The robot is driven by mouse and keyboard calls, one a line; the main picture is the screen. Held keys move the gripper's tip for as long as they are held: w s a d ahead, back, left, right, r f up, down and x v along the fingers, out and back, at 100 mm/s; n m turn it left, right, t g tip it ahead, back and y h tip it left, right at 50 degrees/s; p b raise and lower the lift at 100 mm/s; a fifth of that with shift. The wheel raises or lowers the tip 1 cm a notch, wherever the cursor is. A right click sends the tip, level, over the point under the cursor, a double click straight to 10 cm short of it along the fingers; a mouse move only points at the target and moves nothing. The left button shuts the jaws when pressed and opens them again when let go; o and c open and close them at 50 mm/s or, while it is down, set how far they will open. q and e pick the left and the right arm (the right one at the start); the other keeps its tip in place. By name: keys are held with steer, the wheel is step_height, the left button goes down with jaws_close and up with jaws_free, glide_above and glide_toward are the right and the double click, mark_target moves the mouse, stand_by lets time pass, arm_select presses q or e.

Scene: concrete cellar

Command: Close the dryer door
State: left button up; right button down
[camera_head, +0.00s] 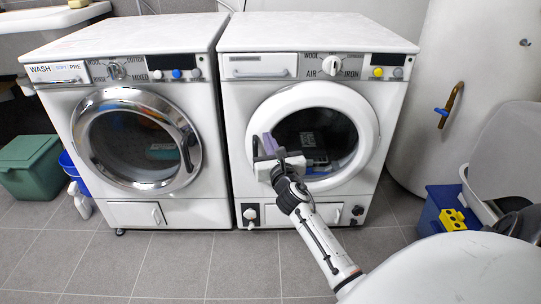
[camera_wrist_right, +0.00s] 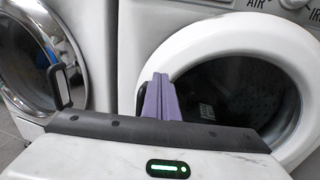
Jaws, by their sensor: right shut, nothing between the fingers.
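The dryer (camera_head: 318,45) is the white machine on the right, with AIR and IRON labels by its dial. Its round white-rimmed door (camera_head: 368,118) looks flush with the front; I see no gap around it. The door also fills the right of the right wrist view (camera_wrist_right: 215,45). My right gripper (camera_head: 266,144) is at the left edge of the door, over its rim, beside the dark handle (camera_head: 255,147). Its purple fingers (camera_wrist_right: 160,98) are together and empty, and hide part of the handle and rim. Whether they touch the door I cannot tell. My left gripper is not in view.
A washer (camera_head: 130,45) with a chrome-rimmed door (camera_head: 190,165) stands close on the left. A green bin (camera_head: 30,165) and a white bottle (camera_head: 80,200) are farther left. A blue crate (camera_head: 440,210) and a white cylinder (camera_head: 460,60) are at right. Tiled floor in front is mostly clear.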

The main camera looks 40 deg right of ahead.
arm_select(q)
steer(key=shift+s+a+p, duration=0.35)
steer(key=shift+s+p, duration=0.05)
steer(key=shift+p, duration=0.25)
arm_select(e)
steer(key=w+a+v, duration=0.1)
steer(key=a+v, duration=0.1)
steer(key=v, duration=1)
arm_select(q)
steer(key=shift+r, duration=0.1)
arm_select(e)
steer(key=shift+w+r, duration=0.1)
